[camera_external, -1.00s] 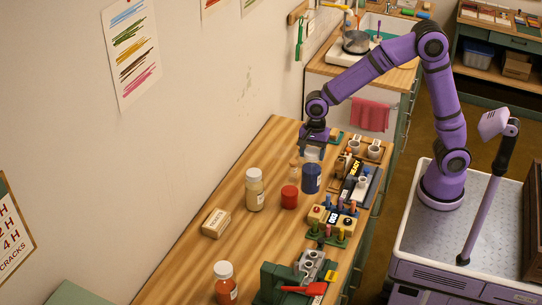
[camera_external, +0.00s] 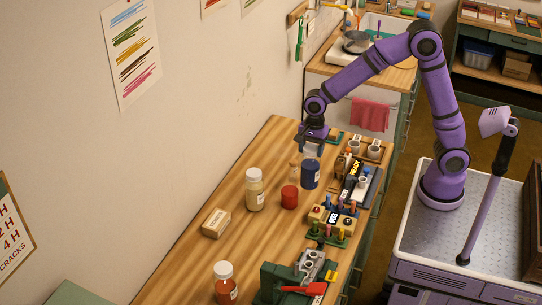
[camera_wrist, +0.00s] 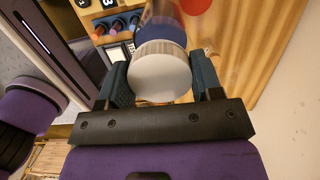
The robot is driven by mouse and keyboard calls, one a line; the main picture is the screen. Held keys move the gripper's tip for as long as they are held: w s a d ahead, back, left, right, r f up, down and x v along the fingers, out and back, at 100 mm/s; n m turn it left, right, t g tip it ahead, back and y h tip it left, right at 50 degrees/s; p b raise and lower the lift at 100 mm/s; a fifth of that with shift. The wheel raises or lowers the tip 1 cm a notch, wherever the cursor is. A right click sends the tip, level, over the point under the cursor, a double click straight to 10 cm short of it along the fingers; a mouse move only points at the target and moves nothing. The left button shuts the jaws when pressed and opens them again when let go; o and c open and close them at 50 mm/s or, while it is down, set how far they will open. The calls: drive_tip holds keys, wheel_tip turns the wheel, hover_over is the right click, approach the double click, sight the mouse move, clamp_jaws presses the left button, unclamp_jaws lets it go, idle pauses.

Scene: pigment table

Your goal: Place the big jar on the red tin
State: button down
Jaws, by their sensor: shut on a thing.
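The big jar (camera_external: 310,174) has a blue body and a pale lid. My gripper (camera_external: 311,149) is above it, pointing down, and shut on its lid. In the wrist view the round white lid (camera_wrist: 160,78) sits between my two fingers, with the clear and blue body beyond it. The jar looks upright; any gap below it is too small to judge. The red tin (camera_external: 289,197) stands on the table just left of and nearer than the jar. It shows partly at the top edge of the wrist view (camera_wrist: 194,5). Its top looks bare.
A cream jar (camera_external: 254,190) stands left of the red tin. A small box (camera_external: 216,223) and an orange jar (camera_external: 226,284) are nearer. A rack with pegs (camera_external: 333,218) and a tray (camera_external: 369,187) lie right of the tin. The wall is at left.

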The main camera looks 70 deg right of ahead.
drive_tip(key=w+a+f, duration=0.1)
drive_tip(key=w+f, duration=0.3)
drive_tip(key=w, duration=0.3)
idle(0.5)
drive_tip(key=shift+f, duration=0.15)
drive_tip(key=shift+c, duration=1.4)
unclamp_jaws()
